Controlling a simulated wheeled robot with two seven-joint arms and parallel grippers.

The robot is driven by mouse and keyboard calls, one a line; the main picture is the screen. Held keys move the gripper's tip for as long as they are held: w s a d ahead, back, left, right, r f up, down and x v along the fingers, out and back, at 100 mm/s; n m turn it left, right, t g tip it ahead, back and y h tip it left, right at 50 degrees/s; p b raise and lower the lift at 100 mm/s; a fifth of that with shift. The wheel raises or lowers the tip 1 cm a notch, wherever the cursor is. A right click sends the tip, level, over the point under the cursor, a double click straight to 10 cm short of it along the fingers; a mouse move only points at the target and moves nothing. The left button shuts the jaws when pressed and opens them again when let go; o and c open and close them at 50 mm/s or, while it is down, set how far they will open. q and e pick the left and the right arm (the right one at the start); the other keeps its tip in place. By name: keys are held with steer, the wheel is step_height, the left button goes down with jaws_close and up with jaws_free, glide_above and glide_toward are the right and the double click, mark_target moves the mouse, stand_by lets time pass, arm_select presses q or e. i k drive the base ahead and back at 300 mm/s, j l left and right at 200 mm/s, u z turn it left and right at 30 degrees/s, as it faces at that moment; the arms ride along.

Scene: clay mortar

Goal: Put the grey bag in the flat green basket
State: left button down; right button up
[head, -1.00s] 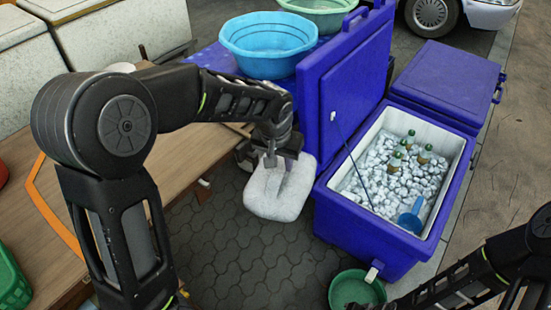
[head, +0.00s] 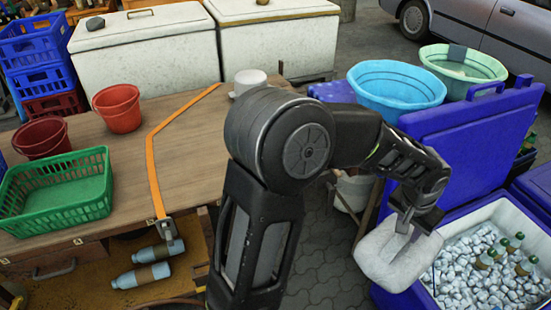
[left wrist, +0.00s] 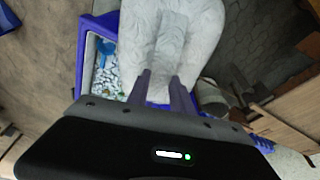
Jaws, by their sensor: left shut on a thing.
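The grey bag (head: 385,257) hangs from my left gripper (head: 405,226) at the right of the head view, beside the open blue cooler. My left gripper is shut on the bag's upper part. In the left wrist view the bag (left wrist: 168,45) fills the space beyond the two fingers (left wrist: 160,88). The flat green basket (head: 60,195) sits on the left end of the wooden table, well to the left of the bag, and looks empty. My right gripper is in neither current view.
The wooden table (head: 180,135) also holds two red buckets (head: 118,107) and a white pot (head: 249,81). An orange strap (head: 152,150) crosses it. The blue cooler (head: 470,150) holds ice and bottles. Two basins (head: 396,88) stand behind it. White chests (head: 145,48) line the back.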

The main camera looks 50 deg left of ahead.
mark_target(67, 202)
steer(key=u, duration=2.4)
